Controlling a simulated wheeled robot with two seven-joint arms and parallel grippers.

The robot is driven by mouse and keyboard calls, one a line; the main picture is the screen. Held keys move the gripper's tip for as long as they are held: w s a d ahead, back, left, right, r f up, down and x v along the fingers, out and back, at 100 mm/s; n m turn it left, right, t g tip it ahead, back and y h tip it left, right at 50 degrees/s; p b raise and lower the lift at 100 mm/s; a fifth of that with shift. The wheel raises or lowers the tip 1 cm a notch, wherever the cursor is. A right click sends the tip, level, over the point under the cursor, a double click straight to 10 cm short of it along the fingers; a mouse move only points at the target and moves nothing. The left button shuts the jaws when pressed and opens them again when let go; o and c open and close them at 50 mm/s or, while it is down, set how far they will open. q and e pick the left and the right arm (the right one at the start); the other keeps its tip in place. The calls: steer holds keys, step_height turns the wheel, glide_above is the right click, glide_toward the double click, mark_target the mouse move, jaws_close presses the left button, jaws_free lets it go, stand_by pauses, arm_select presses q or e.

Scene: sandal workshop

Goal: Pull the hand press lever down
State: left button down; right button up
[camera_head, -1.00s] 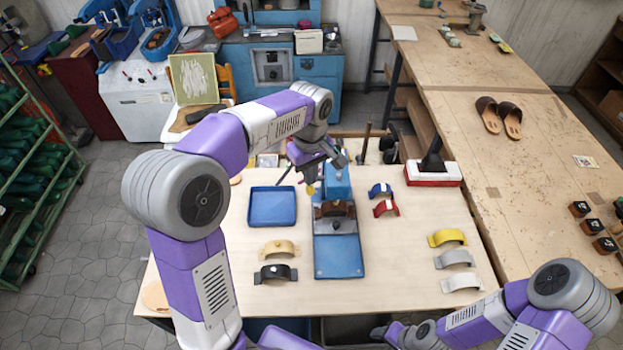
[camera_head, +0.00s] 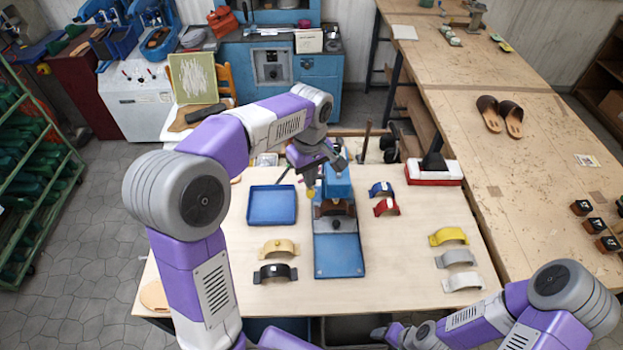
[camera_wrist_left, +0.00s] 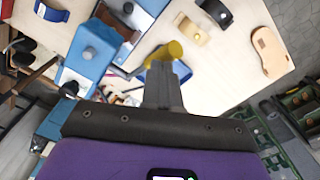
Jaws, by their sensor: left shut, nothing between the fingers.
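The blue hand press (camera_head: 338,257) stands in the middle of the work table, with a brown strap piece under its head. It also shows at the upper left of the left wrist view (camera_wrist_left: 82,52). Its lever ends in a yellow knob (camera_head: 311,191), which lies just beyond my left fingertips in the left wrist view (camera_wrist_left: 174,50). My left gripper (camera_head: 314,180) is shut and empty, above and beside the press head. I cannot tell whether it touches the knob. My right gripper (camera_head: 384,333) is low at the front edge, small and dark.
A blue tray (camera_head: 272,222) and tan and black straps lie left of the press. Blue and red straps lie to its right, with yellow, grey and white ones further right. A red-and-white box (camera_head: 433,178) stands at the back right. The table front is mostly clear.

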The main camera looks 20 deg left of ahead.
arm_select(q)
steer(key=shift+f+b, duration=1.1)
steer(key=shift+f, duration=0.65)
